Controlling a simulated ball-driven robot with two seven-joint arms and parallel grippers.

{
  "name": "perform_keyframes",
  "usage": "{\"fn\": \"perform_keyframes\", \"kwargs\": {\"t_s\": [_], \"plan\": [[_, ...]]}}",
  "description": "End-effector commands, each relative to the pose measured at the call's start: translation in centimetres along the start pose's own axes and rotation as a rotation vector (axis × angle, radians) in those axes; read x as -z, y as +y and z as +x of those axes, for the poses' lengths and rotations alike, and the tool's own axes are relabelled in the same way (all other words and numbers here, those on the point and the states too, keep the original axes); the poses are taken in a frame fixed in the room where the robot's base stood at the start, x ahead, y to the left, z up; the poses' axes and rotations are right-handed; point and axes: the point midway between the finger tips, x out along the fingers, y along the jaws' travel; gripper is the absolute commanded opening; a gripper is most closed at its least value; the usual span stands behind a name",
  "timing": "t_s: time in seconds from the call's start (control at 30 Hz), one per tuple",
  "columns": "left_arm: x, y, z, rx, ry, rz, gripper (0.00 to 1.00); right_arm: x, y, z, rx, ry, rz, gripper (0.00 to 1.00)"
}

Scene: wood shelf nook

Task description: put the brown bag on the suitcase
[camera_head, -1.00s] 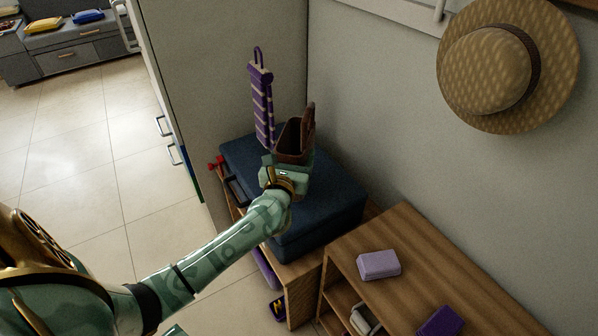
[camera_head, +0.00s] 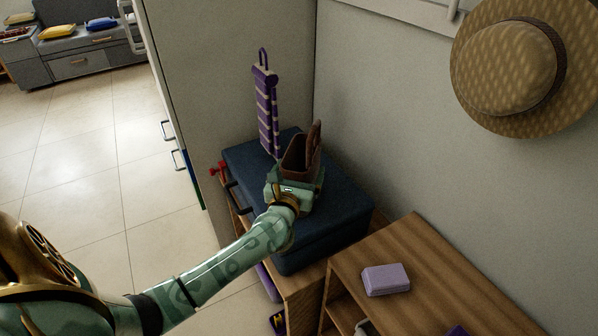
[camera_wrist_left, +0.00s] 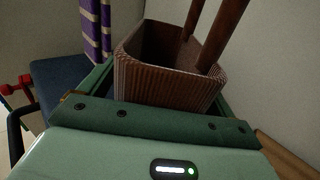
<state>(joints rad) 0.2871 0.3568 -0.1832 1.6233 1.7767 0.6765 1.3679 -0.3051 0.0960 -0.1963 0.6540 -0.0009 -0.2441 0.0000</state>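The brown bag (camera_head: 299,158), with ribbed sides and tall handles, is upright in my left gripper (camera_head: 293,180), over the top of the dark blue suitcase (camera_head: 345,200). In the left wrist view the bag (camera_wrist_left: 165,75) sits between the green fingers, which close on its sides. The bag's underside is hidden by the gripper, so I cannot tell whether it touches the suitcase. The suitcase lies flat on a low wooden shelf, its black handle facing left. My right gripper is not in view.
A purple striped object (camera_head: 266,108) stands upright behind the bag, close to the wall. A lilac block (camera_head: 386,280) lies on the wooden shelf (camera_head: 430,255) at right. A straw hat (camera_head: 505,70) hangs on the wall. Small red items (camera_head: 218,168) are left of the suitcase.

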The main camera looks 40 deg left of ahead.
Motion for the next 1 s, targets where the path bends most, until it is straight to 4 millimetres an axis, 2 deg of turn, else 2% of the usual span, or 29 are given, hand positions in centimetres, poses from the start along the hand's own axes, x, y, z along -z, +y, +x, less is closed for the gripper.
{"fn": "perform_keyframes", "kwargs": {"t_s": [0.2,0.27,0.37,0.5,0.7,0.83,1.0], "plan": [[-0.5,0.0,0.0,0.0,-0.002,-0.001,0.9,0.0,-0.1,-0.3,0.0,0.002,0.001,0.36],[-0.3,0.0,-0.6,0.001,0.001,0.0,0.9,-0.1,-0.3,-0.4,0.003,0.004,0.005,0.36],[-0.5,0.0,-2.4,0.002,0.001,0.0,0.9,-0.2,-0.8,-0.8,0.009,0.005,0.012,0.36],[-0.5,0.0,-5.8,0.001,0.001,-0.001,0.9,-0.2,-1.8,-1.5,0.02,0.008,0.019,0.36],[-0.4,0.0,-10.0,0.001,0.0,0.0,0.9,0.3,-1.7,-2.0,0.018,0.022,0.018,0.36],[-0.3,0.0,-11.5,0.0,0.0,-0.001,0.9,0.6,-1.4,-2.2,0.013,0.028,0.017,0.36],[-0.3,0.0,-12.1,0.0,-0.001,0.0,0.9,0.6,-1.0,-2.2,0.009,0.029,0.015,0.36]]}}
